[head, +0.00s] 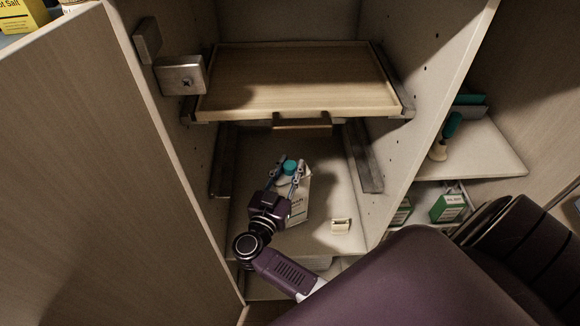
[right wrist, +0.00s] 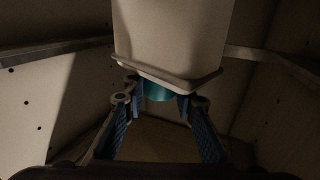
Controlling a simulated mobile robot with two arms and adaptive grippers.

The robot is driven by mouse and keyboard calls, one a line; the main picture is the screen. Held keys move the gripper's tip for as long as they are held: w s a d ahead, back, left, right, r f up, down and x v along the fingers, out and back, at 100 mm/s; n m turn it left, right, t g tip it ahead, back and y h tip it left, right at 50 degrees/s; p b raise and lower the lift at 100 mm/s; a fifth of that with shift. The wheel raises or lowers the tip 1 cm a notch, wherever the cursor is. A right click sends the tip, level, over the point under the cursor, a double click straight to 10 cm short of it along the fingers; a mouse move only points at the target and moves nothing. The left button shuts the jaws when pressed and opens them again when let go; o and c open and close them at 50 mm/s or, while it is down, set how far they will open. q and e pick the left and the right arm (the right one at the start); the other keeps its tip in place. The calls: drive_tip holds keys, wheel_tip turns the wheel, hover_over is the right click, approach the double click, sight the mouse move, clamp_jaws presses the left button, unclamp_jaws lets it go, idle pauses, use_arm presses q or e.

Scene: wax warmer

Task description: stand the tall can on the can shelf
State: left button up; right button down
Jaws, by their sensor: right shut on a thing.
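My right gripper (head: 289,172) is inside the lower compartment of the open cabinet, shut around the teal cap (head: 290,166) of a pale, boxy container (head: 297,205) with printed text on its side. In the right wrist view the fingers (right wrist: 160,105) sit on both sides of the teal cap (right wrist: 158,92), and the container body (right wrist: 172,38) rises beyond it in the picture. No clearly round tall can shows, and I cannot tell whether this container is the one named. The can shelf cannot be told for certain. My left gripper is not in view.
A wooden pull-out tray (head: 297,82) with a front handle (head: 302,125) hangs above my right gripper. Green boxes (head: 449,208) stand to the right behind the side wall. A cabinet door (head: 100,150) stands at left.

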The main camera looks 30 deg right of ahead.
drive_tip(key=shift+r, duration=0.1)
drive_tip(key=c, duration=1.5)
unclamp_jaws()
drive_tip(key=shift+f, duration=0.3)
drive_tip(key=shift+p+v, duration=0.45)
drive_tip(key=shift+v, duration=0.9)
drive_tip(key=shift+p+v, duration=0.65)
drive_tip(key=shift+v, duration=2.05)
drive_tip(key=shift+r, duration=0.15)
drive_tip(key=shift+d, duration=0.1)
